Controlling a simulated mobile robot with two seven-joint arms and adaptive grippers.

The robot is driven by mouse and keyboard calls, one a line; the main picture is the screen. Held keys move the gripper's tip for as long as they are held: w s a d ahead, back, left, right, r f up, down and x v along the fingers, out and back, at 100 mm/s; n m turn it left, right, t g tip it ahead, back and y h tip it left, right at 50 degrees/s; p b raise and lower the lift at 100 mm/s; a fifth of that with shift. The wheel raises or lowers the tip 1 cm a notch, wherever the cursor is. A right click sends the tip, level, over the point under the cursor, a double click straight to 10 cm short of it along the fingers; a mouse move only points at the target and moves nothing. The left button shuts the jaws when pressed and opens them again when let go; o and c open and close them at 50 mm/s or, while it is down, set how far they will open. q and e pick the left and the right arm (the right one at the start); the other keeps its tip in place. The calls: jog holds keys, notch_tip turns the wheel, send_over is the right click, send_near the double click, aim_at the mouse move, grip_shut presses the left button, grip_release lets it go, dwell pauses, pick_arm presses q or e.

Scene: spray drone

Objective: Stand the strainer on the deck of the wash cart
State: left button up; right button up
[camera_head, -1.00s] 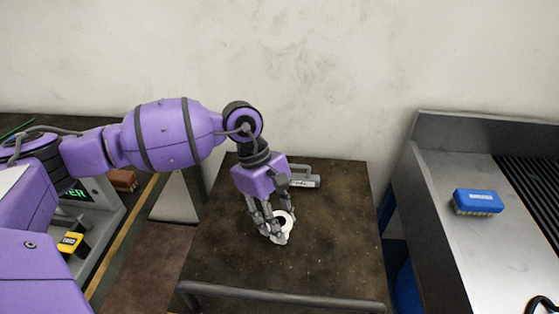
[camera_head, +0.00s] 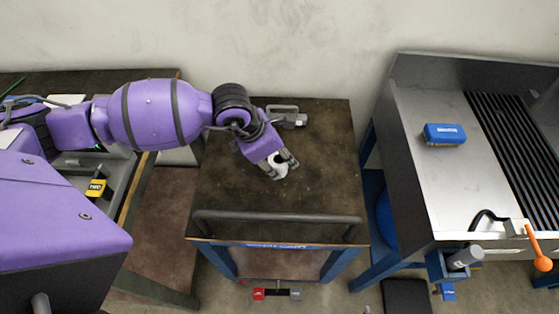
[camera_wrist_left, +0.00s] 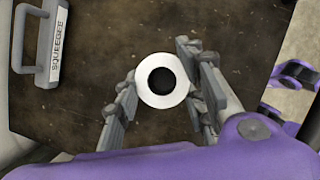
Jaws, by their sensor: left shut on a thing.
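The strainer (camera_head: 275,171) is a small white round piece; in the left wrist view it is a white ring (camera_wrist_left: 147,96) around a dark hole. My left gripper (camera_head: 281,164) is shut on it, with fingers on both sides of the ring. The fingers hide part of it in the head view. The wash cart's dark, stained deck (camera_head: 225,185) lies below the gripper and also fills much of the left wrist view (camera_wrist_left: 95,75). I cannot tell whether the strainer touches the deck. My right gripper is not in view.
A grey squeegee (camera_head: 289,118) lies at the deck's back; its label reads in the left wrist view (camera_wrist_left: 56,52). A dark rail (camera_head: 275,217) runs along the front edge. A blue brush (camera_head: 444,134) sits on the metal bench at right. The deck's left and right sides are clear.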

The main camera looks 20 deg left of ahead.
aim_at(278, 169)
pick_arm(q)
jog(key=shift+f, duration=2.2)
jog(key=shift+f, duration=0.2)
jog(key=o, duration=1.1)
jog(key=shift+r, duration=0.1)
jog(key=v, duration=1.2)
jog(key=shift+r, duration=0.1)
